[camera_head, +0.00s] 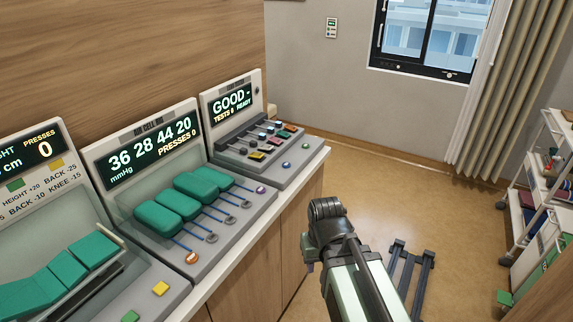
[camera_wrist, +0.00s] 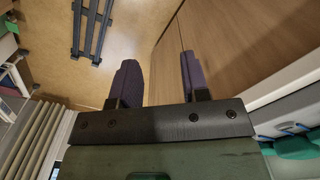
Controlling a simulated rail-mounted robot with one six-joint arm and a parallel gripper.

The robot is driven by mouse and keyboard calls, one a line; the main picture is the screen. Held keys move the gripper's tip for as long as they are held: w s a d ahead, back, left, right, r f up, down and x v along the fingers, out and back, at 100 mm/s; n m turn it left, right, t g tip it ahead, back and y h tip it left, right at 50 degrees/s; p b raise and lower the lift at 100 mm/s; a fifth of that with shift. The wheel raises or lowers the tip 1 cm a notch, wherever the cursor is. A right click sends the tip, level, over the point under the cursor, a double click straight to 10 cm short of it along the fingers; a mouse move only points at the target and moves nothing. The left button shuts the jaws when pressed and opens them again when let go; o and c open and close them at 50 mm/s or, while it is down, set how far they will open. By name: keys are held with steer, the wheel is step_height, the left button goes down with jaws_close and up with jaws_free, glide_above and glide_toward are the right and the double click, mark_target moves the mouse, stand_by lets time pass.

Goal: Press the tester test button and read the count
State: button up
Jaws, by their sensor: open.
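The tester (camera_head: 258,125) is the grey unit at the far end of the counter. Its display (camera_head: 231,101) reads GOOD, a dash-like mark, TESTS 0 and READY. Its sloped panel holds a row of small coloured pieces. A green button (camera_head: 307,146) and a blue button (camera_head: 285,165) sit on its front edge; I cannot tell which is the test button. My gripper (camera_wrist: 159,80) is open and empty in the wrist view, with floor and wooden cabinet front beyond its fingers. The tester is not clearly visible there. In the head view my arm is right of the counter, apart from the tester.
The cell unit (camera_head: 235,205), with green pads and a display reading 36 28 44 20, PRESSES 0, stands left of the tester. A bed-model unit (camera_head: 75,210) is farther left. A shelf trolley (camera_head: 540,190) stands right. Floor (camera_head: 400,180) between is mostly clear.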

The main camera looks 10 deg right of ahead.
jaws_close()
stand_by(1.5)
